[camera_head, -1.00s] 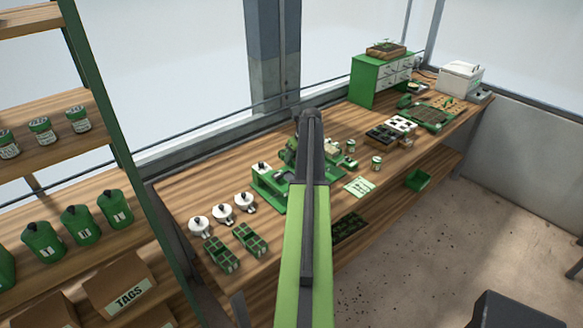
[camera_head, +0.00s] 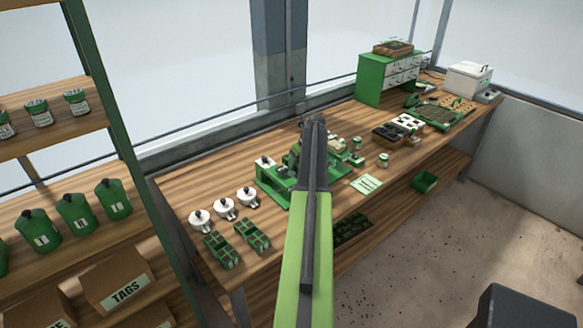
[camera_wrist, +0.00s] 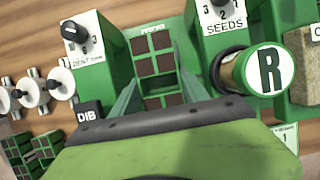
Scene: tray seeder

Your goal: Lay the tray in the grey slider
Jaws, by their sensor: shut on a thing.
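The tray (camera_wrist: 163,100), green with brown-filled cells in two columns, shows in the wrist view between the green fingers of my gripper (camera_wrist: 157,88). My gripper is shut on it, over the green seeder machine (camera_wrist: 112,72). The near end of the tray is hidden by the green body of my gripper. In the head view my arm covers the gripper and the held tray, and the green machine (camera_head: 270,180) shows beside it. I cannot make out the grey slider clearly, nor whether the tray touches it.

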